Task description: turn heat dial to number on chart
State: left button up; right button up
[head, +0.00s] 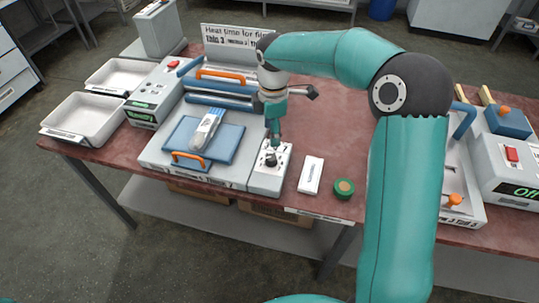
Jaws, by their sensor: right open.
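The heat dial (271,160) is a small dark knob on a white box (268,182) at the front right of the press. The numbers around it are too small to read. The chart (229,38) stands behind the press. My left gripper is not in view.
Two trays (80,119) lie at the left. A white block (311,175) and a green-rimmed round piece (344,187) lie right of the dial. A second machine (508,150) reads "Off".

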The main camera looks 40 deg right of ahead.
aim_at(271, 157)
notch_tip(271, 157, down, 11)
jog(key=shift+w+r+p, duration=0.1)
jog(key=shift+w+p, duration=0.05)
jog(key=shift+p, duration=0.2)
grip_shut()
jog(key=shift+a, duration=0.2)
jog(key=shift+d, duration=0.1)
